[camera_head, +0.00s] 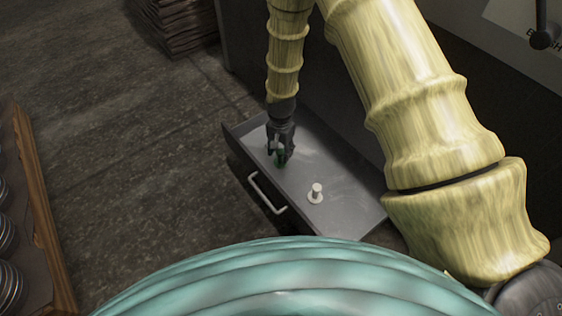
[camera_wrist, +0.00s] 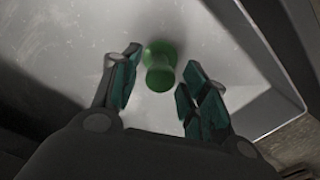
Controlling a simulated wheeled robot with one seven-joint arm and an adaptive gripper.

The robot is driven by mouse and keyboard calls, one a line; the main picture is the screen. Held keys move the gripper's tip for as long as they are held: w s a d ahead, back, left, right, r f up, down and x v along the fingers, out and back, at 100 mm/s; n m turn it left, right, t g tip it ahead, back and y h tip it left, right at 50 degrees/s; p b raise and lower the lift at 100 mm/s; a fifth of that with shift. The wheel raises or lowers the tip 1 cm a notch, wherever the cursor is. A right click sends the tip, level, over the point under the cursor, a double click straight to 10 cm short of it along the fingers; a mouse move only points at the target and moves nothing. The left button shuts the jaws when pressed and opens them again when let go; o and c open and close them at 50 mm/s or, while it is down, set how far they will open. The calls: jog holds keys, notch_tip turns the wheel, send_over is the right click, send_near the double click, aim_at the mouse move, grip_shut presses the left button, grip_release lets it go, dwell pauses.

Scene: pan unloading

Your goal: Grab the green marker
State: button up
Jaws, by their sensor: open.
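The green marker (camera_wrist: 159,66) shows in the wrist view as a short green piece with a wide round end, on the grey drawer floor. It lies just past and between the two fingertips of my gripper (camera_wrist: 155,85). The gripper is open, with a gap between its fingers and the marker. In the head view my gripper (camera_head: 280,152) reaches down into the open drawer (camera_head: 345,185). The green marker (camera_head: 280,160) is there partly hidden by the fingers.
A white peg-like piece (camera_head: 316,193) on a round base stands in the drawer, right of my gripper. The drawer has a white handle (camera_head: 266,195) on its front. A wooden-edged rack (camera_head: 40,210) with round metal items stands at the far left. Open floor lies between.

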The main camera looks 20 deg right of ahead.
aim_at(280, 156)
jog(key=shift+f+b, duration=1.15)
jog(key=shift+f, duration=0.8)
jog(key=shift+r, duration=0.1)
grip_shut()
